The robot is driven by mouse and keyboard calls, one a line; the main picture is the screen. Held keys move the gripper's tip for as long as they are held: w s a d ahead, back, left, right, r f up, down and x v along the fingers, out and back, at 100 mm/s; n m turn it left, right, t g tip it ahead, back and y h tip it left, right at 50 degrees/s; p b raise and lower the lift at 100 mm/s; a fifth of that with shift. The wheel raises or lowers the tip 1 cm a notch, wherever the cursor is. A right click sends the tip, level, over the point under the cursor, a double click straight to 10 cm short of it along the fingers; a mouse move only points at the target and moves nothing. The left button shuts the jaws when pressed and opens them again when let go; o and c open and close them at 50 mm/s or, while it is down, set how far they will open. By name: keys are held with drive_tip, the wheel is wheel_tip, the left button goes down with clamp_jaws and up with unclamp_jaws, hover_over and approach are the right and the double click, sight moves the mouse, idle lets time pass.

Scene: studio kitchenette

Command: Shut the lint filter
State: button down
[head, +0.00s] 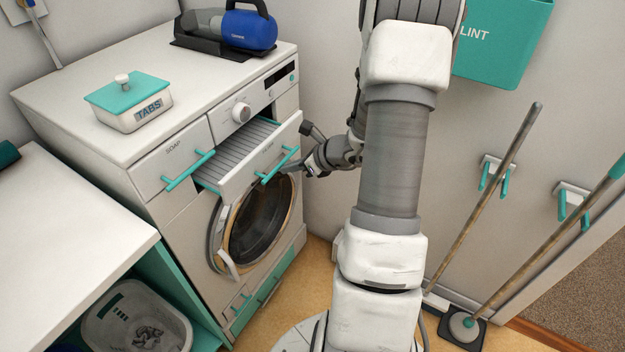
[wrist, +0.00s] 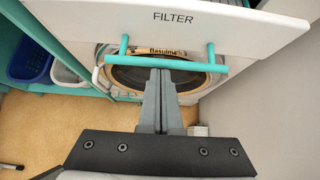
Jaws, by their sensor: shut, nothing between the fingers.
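The lint filter (head: 236,170) is a drawer at the washer's upper right, pulled out so its grey ribbed inside shows. Its white front (wrist: 215,32) reads FILTER in the wrist view and has a teal bar handle (wrist: 190,66).
The SOAP drawer (head: 172,160) beside it is closed. The washer's round door (head: 258,222) is below. A TABS box (head: 130,103) and a blue handheld vacuum (head: 246,30) stand on top. A teal LINT bin (head: 505,50) hangs on the right wall, above brooms.

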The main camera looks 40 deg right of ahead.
sight(266, 152)
drive_tip(key=w+a, duration=0.1)
drive_tip(key=w, duration=0.2)
drive_tip(key=w+a, duration=0.1)
drive_tip(key=w, duration=0.2)
drive_tip(key=w+a+b, duration=0.1)
drive_tip(key=w, duration=0.1)
drive_tip(key=shift+w+a, duration=0.35)
drive_tip(key=shift+w, duration=0.05)
drive_tip(key=shift+w+a+r, duration=0.1)
drive_tip(key=shift+w, duration=0.1)
